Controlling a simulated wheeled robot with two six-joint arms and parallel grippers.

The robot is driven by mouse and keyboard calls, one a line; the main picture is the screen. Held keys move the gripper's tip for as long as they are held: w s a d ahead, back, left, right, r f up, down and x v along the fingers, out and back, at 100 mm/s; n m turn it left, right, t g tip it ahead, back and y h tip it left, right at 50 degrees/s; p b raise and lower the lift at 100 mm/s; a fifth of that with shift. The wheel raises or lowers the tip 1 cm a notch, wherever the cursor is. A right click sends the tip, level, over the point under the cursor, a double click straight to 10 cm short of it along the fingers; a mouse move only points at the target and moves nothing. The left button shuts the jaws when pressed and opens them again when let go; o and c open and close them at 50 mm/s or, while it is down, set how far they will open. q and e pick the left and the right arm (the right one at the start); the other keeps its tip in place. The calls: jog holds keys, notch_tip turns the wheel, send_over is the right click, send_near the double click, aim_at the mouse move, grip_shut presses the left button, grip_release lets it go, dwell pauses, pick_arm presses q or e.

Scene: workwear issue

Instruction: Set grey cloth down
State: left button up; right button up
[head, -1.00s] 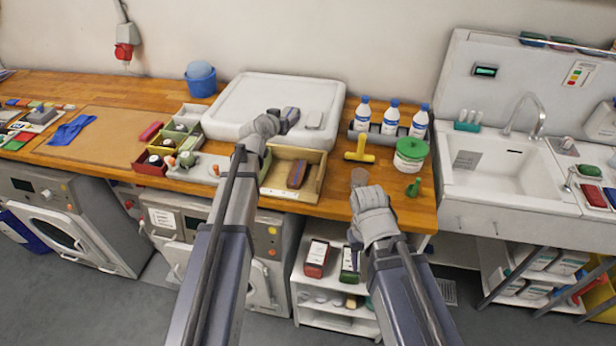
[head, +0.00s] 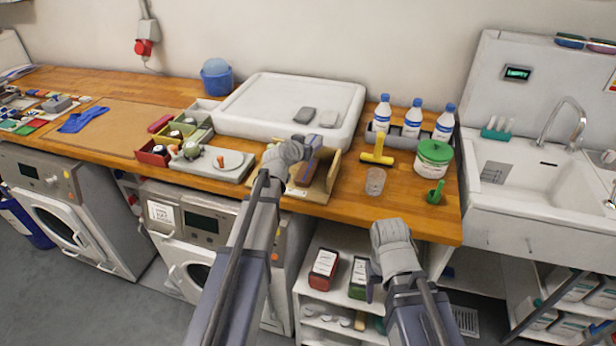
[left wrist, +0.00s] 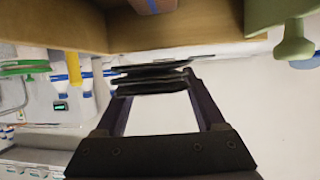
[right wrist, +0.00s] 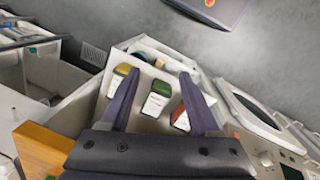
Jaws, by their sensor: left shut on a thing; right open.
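My left gripper (head: 308,152) is over the back part of the small wooden tray (head: 322,192), just in front of the white raised slab (head: 255,100). In the left wrist view it is shut on a dark, folded grey cloth (left wrist: 152,78), with several layers showing between the fingertips. In the head view the gripper mostly hides this cloth. My right gripper (right wrist: 160,76) is open and empty, in front of the counter edge.
A clear cup (head: 375,181), yellow squeegee-like tool (head: 378,150), green-lidded tub (head: 433,158) and bottles (head: 413,118) stand right of the tray. A grey board (head: 210,163) and small bins (head: 153,155) are to its left. Shelves (head: 335,310) stand below.

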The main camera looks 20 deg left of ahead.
pick_arm(q)
notch_tip(320, 180, up, 12)
jog(key=f+n+y+p, duration=0.1)
jog(key=p, duration=1)
send_over(307, 169)
pick_arm(e)
jog(key=o, duration=0.5)
notch_tip(307, 169, up, 12)
jog(key=shift+f, duration=0.25)
pick_arm(q)
jog(key=shift+r, duration=0.25)
pick_arm(e)
jog(key=shift+o, duration=0.2)
pick_arm(q)
jog(key=shift+f, duration=0.1)
pick_arm(e)
jog(key=shift+f, duration=0.15)
pick_arm(q)
notch_tip(307, 169, down, 18)
jog(key=b, duration=1.8)
pick_arm(e)
notch_tip(307, 169, down, 18)
pick_arm(q)
jog(key=shift+f+b, duration=0.15)
jog(key=shift+b, duration=0.15)
jog(key=o, duration=1.3)
